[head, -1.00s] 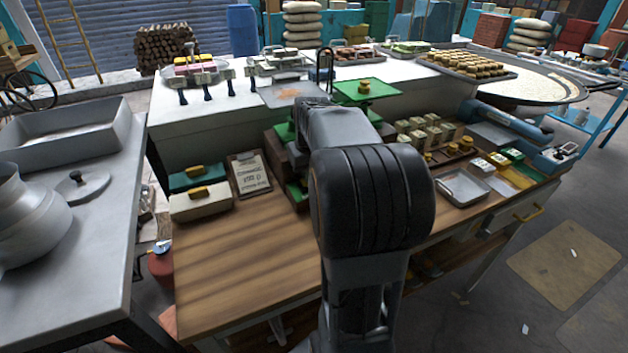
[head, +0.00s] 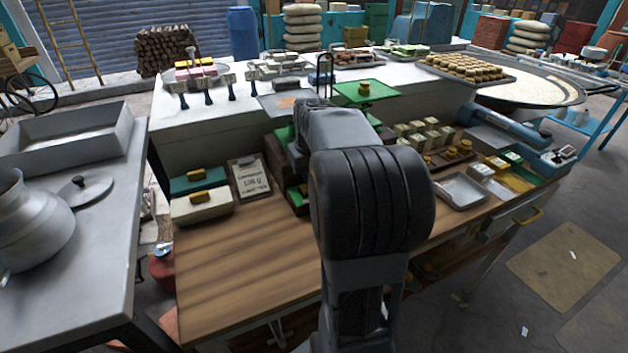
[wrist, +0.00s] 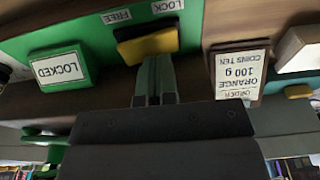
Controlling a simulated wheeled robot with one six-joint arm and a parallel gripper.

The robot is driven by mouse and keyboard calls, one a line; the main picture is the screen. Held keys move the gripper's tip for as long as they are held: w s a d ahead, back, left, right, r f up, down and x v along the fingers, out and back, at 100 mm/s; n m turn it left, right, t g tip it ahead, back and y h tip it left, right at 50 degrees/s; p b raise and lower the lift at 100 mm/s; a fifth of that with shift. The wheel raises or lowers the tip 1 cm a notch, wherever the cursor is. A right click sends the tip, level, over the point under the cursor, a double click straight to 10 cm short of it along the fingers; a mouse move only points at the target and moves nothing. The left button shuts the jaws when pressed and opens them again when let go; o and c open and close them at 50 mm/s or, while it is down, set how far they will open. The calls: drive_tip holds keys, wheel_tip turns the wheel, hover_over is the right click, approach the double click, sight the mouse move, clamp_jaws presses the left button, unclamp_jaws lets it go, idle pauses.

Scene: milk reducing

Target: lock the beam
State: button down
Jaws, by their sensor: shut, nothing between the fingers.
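In the wrist view, which is upside down, a yellow lever knob (wrist: 150,44) with dark sides sits on a green panel (wrist: 95,40). The panel carries a FREE label (wrist: 117,16) and a LOCK label (wrist: 168,5); the knob lies below both in the picture. A green block with a white LOCKED sign (wrist: 58,68) is to the left. My gripper (wrist: 156,62) is shut and empty, its fingertips right at the knob's edge; I cannot tell whether they touch. In the head view my arm hides the gripper and knob. A green pan (head: 366,92) stands behind the arm.
An order card (wrist: 240,75) stands right of the fingers in the wrist view; it also shows in the head view (head: 250,180). Teal and cream boxes (head: 200,205) sit beside it. A metal tray (head: 462,189) lies to the right. The wooden table front (head: 245,265) is clear.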

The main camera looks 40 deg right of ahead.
drive_tip(key=shift+r+p, duration=1.95)
drive_tip(key=shift+r, duration=0.75)
drive_tip(key=shift+w, duration=0.1)
